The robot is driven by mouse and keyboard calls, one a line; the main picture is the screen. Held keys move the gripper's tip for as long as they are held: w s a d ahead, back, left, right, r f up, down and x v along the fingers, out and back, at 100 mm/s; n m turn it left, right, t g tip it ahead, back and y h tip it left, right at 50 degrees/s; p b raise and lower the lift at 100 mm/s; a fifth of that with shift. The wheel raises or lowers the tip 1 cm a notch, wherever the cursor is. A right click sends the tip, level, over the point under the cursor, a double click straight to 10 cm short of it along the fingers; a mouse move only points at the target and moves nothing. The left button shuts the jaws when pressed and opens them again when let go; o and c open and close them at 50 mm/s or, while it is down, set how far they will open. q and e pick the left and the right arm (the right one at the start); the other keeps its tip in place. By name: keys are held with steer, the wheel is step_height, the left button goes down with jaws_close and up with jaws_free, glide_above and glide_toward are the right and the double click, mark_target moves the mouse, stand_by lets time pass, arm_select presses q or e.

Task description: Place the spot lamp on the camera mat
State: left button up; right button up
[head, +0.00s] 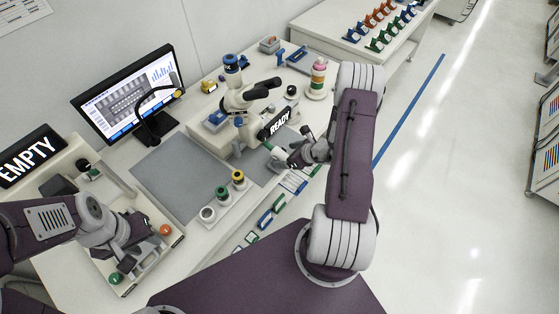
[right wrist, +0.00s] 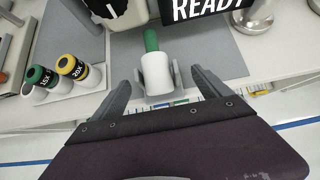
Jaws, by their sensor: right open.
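A white cylinder with a green rod end (right wrist: 157,72), possibly the spot lamp, lies on a grey mat (right wrist: 213,55) in the right wrist view. It also shows in the head view, its green end (head: 268,146) beside my right gripper (head: 290,158). In the right wrist view my right gripper (right wrist: 165,88) is open, its fingers on either side of the cylinder's near end; contact cannot be told. Grey matting (head: 180,172) covers the bench middle; which part is the camera mat is unclear. My left gripper (head: 135,238) is over the left tray, its jaws unclear.
A microscope (head: 245,102) with a READY sign (head: 279,122) stands behind my right gripper. A lens rack (head: 224,200) stands on the bench front. A monitor (head: 125,95) and an arched black lamp-like stand (head: 158,122) are at the back left. An EMPTY sign (head: 30,157) is left.

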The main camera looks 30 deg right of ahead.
mark_target(275, 154)
steer(key=shift+w+a+f, duration=0.2)
steer(key=shift+w, duration=0.2)
steer(key=shift+w+a+f, duration=0.15)
steer(key=shift+w+f, duration=0.05)
steer(key=shift+w, duration=0.2)
steer(key=p+x, duration=0.1)
steer(key=x, duration=0.2)
steer(key=shift+w+a+f+p, duration=0.2)
steer(key=shift+a+p, duration=0.15)
steer(key=shift+p, duration=0.05)
steer(key=shift+w+f, duration=0.15)
steer(key=shift+f, duration=0.05)
arm_select(q)
steer(key=shift+w+a+r, duration=0.15)
steer(key=shift+w+r, duration=0.3)
steer(key=shift+r, duration=0.4)
arm_select(e)
steer(key=shift+w+f, duration=0.15)
steer(key=c, duration=0.8)
jaws_close()
steer(key=shift+r, duration=0.2)
